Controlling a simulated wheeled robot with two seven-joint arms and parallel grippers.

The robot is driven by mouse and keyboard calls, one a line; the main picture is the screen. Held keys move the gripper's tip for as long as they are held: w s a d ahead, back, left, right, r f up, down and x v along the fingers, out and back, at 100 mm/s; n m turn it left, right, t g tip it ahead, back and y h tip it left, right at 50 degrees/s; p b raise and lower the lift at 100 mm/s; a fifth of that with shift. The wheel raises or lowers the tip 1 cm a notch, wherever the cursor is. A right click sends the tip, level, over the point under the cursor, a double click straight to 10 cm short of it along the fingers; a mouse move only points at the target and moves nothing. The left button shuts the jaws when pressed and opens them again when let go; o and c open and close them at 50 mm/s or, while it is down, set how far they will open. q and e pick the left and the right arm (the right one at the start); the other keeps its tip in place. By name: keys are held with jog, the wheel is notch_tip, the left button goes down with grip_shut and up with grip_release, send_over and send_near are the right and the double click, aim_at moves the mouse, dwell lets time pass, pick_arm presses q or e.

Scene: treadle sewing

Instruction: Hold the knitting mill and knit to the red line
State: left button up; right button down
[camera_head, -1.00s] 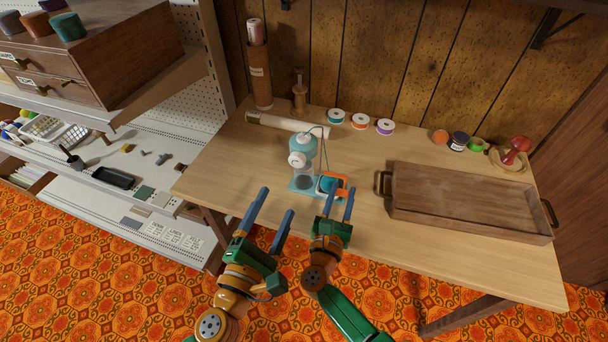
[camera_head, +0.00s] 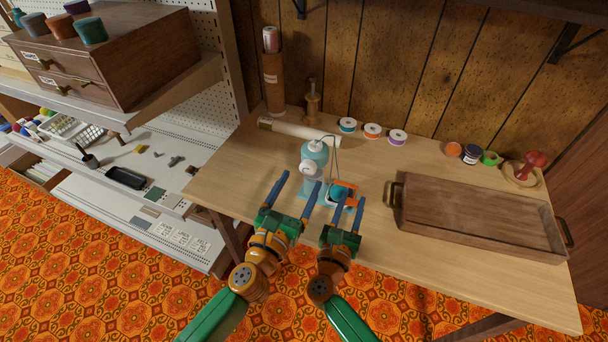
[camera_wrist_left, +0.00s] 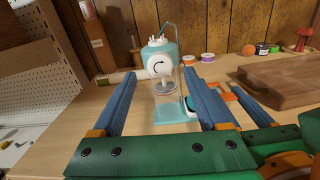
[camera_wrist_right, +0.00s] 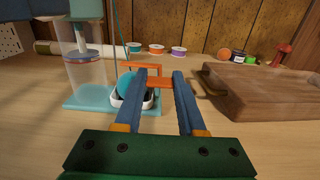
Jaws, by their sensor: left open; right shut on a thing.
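The knitting mill (camera_head: 315,153) stands upright on the table, with a teal head, a clear cylinder and a teal base. In the left wrist view its white dial with a curved arrow (camera_wrist_left: 160,66) faces me. My left gripper (camera_head: 298,181) is open, its fingers pointing at the mill from the near side, empty. My right gripper (camera_head: 349,202) is shut on the orange crank handle (camera_wrist_right: 158,82) at the mill's right side. A thin cord rises from beside the mill to its head.
A wooden tray (camera_head: 470,225) lies to the right. Behind the mill are a white roll (camera_head: 290,128), three thread spools (camera_head: 372,131) and a wooden spindle (camera_head: 313,105). Table left of the mill is clear.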

aim_at(307, 171)
pick_arm(q)
jog(key=x, duration=0.3)
jog(key=shift+w, duration=0.1)
grip_shut()
jog(key=m, duration=1.2)
dwell(0.5)
jog(key=shift+m, duration=0.3)
grip_release()
